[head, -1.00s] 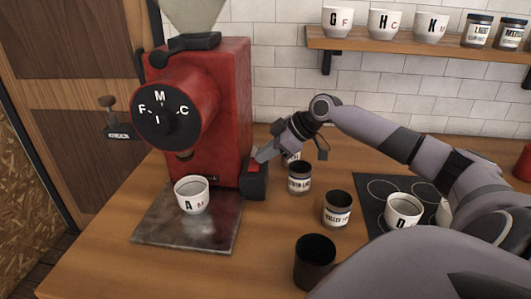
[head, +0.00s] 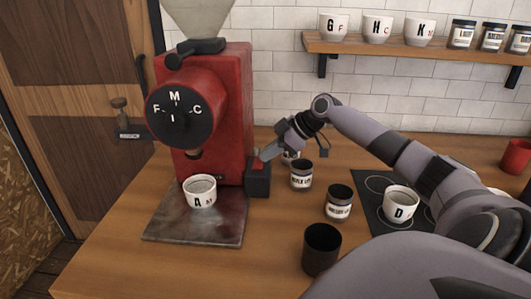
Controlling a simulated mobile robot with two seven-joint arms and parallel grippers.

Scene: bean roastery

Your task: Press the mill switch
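The red mill (head: 222,110) stands at the left of the counter, with a black dial marked F, M, C and I on its front. The mill switch (head: 258,180) is a dark box with a red top at the mill's lower right side. My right gripper (head: 266,154) reaches in from the right and points down-left. Its fingertips are right at the switch's red top and partly cover it; I cannot tell whether they touch it. The fingers overlap in this view, so their opening is unclear. My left gripper is out of view.
White cup A (head: 201,191) stands on the metal plate (head: 190,228) below the mill's spout. Dark jars (head: 339,203) and a dark cup (head: 321,249) stand under and before my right arm. Cup D (head: 400,205) is on a black mat. A shelf (head: 420,46) holds cups and jars.

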